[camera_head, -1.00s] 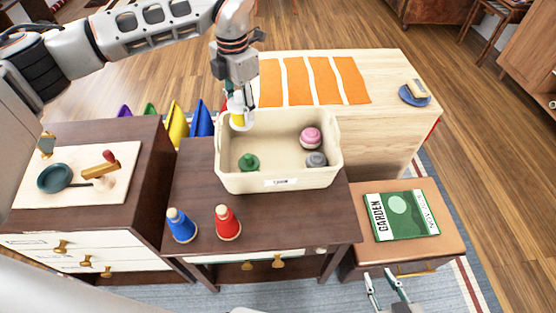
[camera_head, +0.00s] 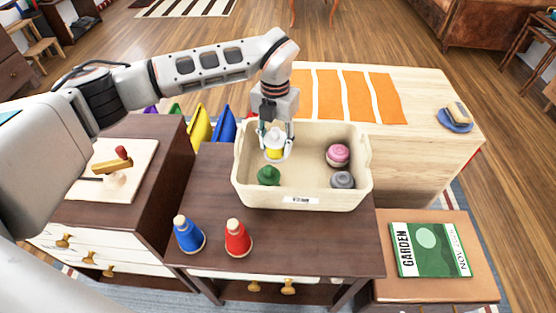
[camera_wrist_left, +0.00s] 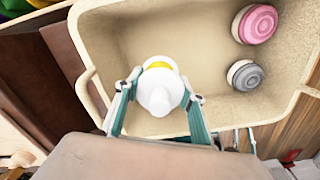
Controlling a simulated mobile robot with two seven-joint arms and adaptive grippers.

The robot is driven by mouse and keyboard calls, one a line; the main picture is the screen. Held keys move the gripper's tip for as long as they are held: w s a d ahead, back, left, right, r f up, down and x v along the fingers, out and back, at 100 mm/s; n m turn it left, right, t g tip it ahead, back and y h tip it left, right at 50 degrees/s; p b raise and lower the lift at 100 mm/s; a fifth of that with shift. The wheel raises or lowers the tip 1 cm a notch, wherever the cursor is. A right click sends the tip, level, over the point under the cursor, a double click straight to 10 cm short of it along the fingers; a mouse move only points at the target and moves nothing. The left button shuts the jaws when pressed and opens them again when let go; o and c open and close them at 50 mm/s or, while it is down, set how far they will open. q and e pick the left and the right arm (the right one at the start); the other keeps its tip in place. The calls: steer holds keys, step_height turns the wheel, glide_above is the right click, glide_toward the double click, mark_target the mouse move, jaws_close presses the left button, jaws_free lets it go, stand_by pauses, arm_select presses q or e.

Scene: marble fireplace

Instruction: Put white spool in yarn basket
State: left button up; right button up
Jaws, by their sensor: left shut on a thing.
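The white spool (camera_head: 276,136) has a white body and a yellow band (camera_head: 273,153). My left gripper (camera_head: 275,150) is shut on it, over the far left part of the yarn basket (camera_head: 240,160). In the left wrist view the spool (camera_wrist_left: 158,92) sits between the two teal fingers (camera_wrist_left: 158,100), above the bare basket floor. I cannot tell whether its lower end touches that floor. The cream basket holds a pink yarn piece (camera_head: 337,155), a grey one (camera_head: 342,180) and a green one (camera_head: 269,176). My right gripper is not in view.
A blue spool (camera_head: 187,234) and a red spool (camera_head: 237,238) stand on the dark table (camera_head: 320,235) in front of the basket. A pale wooden table (camera_head: 430,100) is behind it. A Garden magazine (camera_head: 430,250) lies at right. Colored bins (camera_head: 198,127) stand at left.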

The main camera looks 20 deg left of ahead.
mark_target(276, 161)
arm_select(q)
step_height(276, 161, down, 2)
steer(key=shift+f, duration=0.1)
step_height(276, 161, down, 5)
steer(key=shift+s+f+b, duration=0.1)
steer(key=shift+b, duration=0.75)
steer(key=shift+f, duration=0.15)
steer(key=shift+r, duration=0.2)
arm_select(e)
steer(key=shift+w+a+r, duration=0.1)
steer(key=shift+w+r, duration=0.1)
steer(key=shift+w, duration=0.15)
arm_select(q)
steer(key=shift+f, duration=0.1)
steer(key=o, duration=1.1)
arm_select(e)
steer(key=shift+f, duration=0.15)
arm_select(q)
steer(key=shift+o, duration=0.2)
